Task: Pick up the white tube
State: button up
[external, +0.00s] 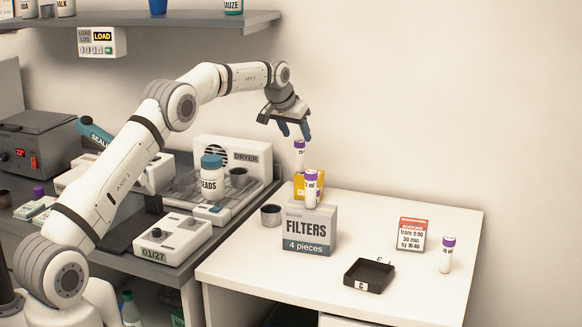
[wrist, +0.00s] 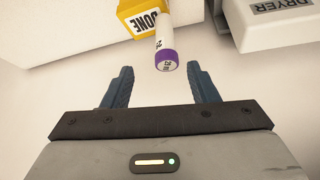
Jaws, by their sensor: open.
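A white tube with a purple cap (external: 299,157) stands upright at the yellow box (external: 298,190), just below my gripper (external: 295,132). In the wrist view, this tube (wrist: 165,42) has its purple end between and just beyond my open fingertips (wrist: 161,72), beside the yellow box marked DONE (wrist: 145,18). I cannot tell whether it stands in the box or on it. My gripper is open, pointing down and empty. A similar white tube (external: 311,190) stands upright at the FILTERS box (external: 308,235). Another (external: 446,255) stands on the table at the right.
A black tray (external: 368,276) and a red and white sign (external: 412,235) are on the white table (external: 260,278). A grey metal cup (external: 271,215) is left of the FILTERS box. The dryer (external: 233,157) is on the left bench. The table's front right is clear.

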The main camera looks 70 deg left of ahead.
aim_at(297, 143)
jog(key=x, duration=0.2)
jog(key=shift+w+a+f+p, duration=0.15)
jog(key=shift+f+p, duration=0.1)
jog(key=shift+p, duration=0.15)
jog(key=x, duration=0.1)
jog(key=p+x, duration=0.2)
jog(key=shift+a+f, duration=0.4)
jog(key=shift+w+a+f, duration=0.1)
jog(key=shift+a+f, duration=0.05)
jog(key=shift+f, duration=0.45)
jog(key=c, duration=1.1)
jog(key=shift+r, duration=0.1)
